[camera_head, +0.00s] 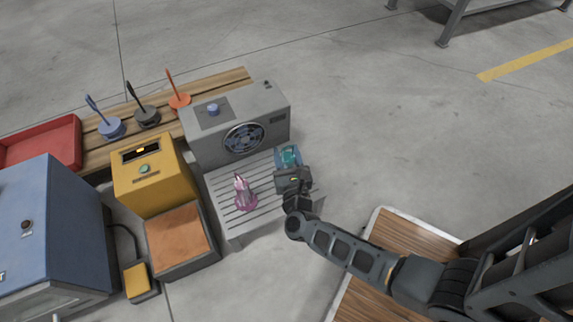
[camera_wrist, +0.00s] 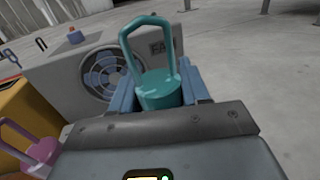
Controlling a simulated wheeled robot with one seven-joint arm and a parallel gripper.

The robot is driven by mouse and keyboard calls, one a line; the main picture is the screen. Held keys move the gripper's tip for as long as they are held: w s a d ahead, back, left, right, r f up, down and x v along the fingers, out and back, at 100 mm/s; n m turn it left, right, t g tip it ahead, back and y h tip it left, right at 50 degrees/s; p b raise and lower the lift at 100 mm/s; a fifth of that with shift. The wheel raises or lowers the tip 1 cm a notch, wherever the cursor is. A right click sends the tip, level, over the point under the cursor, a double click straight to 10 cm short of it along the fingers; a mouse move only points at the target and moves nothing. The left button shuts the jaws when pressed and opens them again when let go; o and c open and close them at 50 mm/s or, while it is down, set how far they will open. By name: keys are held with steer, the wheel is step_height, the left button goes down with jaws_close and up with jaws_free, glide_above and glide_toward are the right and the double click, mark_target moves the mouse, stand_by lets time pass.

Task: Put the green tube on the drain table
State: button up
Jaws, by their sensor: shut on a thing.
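The green tube (camera_wrist: 158,90), teal with a loop handle on top, stands between the blue fingers of my gripper (camera_wrist: 160,92) in the wrist view. In the head view the green tube (camera_head: 290,155) shows at the end of my arm, and my gripper (camera_head: 289,160) is shut on it. It is over or beside the right rear part of the grey slatted drain table (camera_head: 262,206). I cannot tell whether the tube's base touches the table, as my gripper hides it. A pink tube (camera_head: 243,193) stands on the left part of the drain table.
A grey fan box (camera_head: 270,106) stands right behind the drain table. A yellow device (camera_head: 150,175) with an orange-brown pad (camera_head: 180,239) is to the left. A blue cabinet (camera_head: 50,230), a red tray (camera_head: 45,143) and a wooden bench (camera_head: 222,84) with coloured stands lie farther left and back.

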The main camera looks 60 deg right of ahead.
mark_target(287, 163)
step_height(287, 163, down, 4)
steer(key=shift+b, duration=1.15)
steer(key=o, duration=1.2)
steer(key=shift+f, duration=0.1)
